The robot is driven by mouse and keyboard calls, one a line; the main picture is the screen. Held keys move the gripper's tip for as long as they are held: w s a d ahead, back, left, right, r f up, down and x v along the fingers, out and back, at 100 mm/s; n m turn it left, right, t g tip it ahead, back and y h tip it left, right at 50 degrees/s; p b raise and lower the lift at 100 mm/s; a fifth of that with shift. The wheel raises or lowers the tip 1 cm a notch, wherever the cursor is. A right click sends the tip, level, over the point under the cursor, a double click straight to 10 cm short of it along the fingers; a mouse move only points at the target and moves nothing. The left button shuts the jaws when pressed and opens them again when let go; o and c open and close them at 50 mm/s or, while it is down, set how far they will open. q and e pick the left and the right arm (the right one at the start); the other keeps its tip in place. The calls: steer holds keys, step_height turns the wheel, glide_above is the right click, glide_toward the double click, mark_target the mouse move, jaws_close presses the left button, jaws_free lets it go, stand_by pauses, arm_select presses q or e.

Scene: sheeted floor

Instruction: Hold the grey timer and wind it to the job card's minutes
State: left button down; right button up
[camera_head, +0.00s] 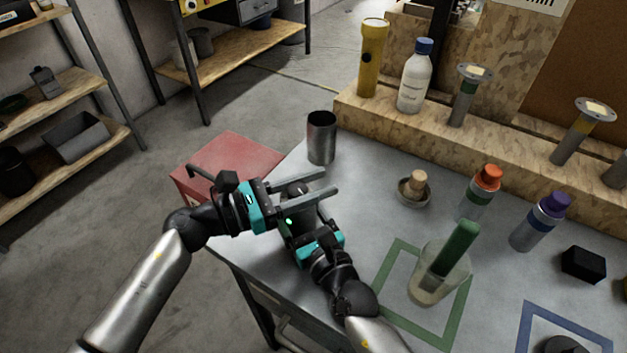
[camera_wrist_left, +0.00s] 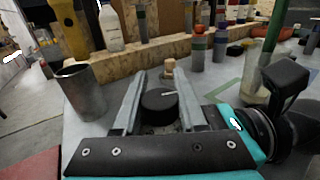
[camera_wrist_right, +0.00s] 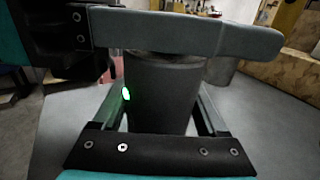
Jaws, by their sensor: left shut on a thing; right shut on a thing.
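The grey timer (camera_wrist_right: 163,95) stands upright between my right gripper's fingers (camera_wrist_right: 160,85), with a green light on its side. In the head view the timer (camera_head: 302,222) is largely hidden by my grippers above the table's left part. Its dark round dial (camera_wrist_left: 158,107) with a white mark faces up in the left wrist view. My left gripper (camera_head: 330,182) reaches across the top, its fingers closed on the dial's two sides. My right gripper (camera_head: 300,214) is shut on the timer's body below. A white printed sheet (camera_head: 540,3) at the top right is cut off and unreadable.
A metal cup (camera_head: 321,138) stands just behind the grippers. A small dish with a wooden knob (camera_head: 415,187) and a beaker with a green object (camera_head: 440,270) stand to the right. Bottles and a wooden ledge (camera_head: 480,145) line the back. A red box (camera_head: 232,160) is left of the table.

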arm_select(q)
steer(key=shift+s+m+g+h, duration=0.15)
steer(key=shift+m+g+h, duration=0.15)
steer(key=shift+m+g, duration=0.3)
steer(key=shift+c, duration=2.2)
jaws_free()
steer(key=v, duration=1.2)
arm_select(e)
steer(key=o, duration=1.4)
steer(key=shift+o, duration=0.2)
steer(key=shift+s, duration=0.1)
